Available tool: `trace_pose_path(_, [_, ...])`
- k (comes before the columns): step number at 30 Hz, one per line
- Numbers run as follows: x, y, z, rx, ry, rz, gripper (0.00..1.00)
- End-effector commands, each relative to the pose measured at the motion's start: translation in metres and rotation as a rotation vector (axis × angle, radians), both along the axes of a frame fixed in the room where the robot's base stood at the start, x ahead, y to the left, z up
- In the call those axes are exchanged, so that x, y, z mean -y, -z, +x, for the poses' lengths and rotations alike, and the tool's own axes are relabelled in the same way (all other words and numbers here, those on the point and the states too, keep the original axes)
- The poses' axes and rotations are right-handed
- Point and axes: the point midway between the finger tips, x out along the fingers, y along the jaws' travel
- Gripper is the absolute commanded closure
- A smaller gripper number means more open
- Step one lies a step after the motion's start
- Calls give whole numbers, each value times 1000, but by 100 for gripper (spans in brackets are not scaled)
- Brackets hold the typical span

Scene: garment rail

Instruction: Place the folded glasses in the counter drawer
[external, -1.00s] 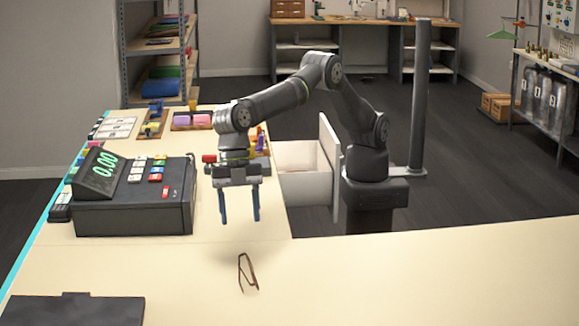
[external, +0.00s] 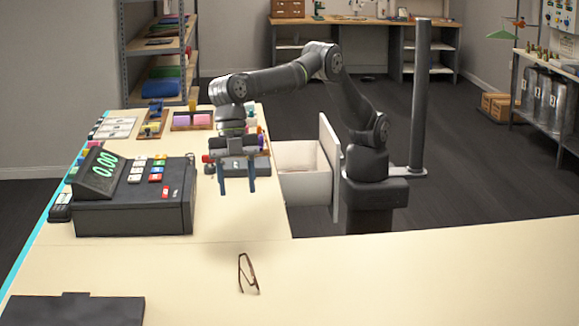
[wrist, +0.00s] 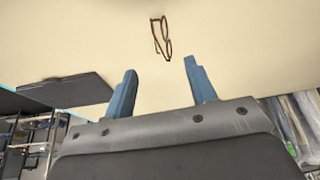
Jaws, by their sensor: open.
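The folded glasses (external: 247,274), thin and brown, lie on the pale counter in front of my gripper in the external view. They also show in the wrist view (wrist: 161,37), beyond the fingertips and roughly between them. My gripper (external: 237,193) is open and empty, its two blue fingers pointing down above the counter; in the wrist view the fingers (wrist: 160,65) stand apart with nothing between them. The white counter drawer (external: 306,188) stands pulled out beside the counter edge, right of my gripper and near my base. Its inside is only partly visible.
A dark cash register (external: 135,205) stands on the counter left of my gripper. A flat dark pad (external: 72,311) lies at the front left. Small coloured items (external: 192,121) sit behind the gripper. The counter around the glasses is clear.

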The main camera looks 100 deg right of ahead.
Motion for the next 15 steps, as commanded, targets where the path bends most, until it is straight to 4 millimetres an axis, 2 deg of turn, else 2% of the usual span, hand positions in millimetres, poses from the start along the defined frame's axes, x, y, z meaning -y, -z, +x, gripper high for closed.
trace_pose_path(3, [1, 13, 7, -60, 15, 83, 49])
trace_pose_path(9, [-1, 26, 19, -143, 59, 236, 49])
trace_pose_path(15, [-14, 44, 18, -158, 69, 267, 49])
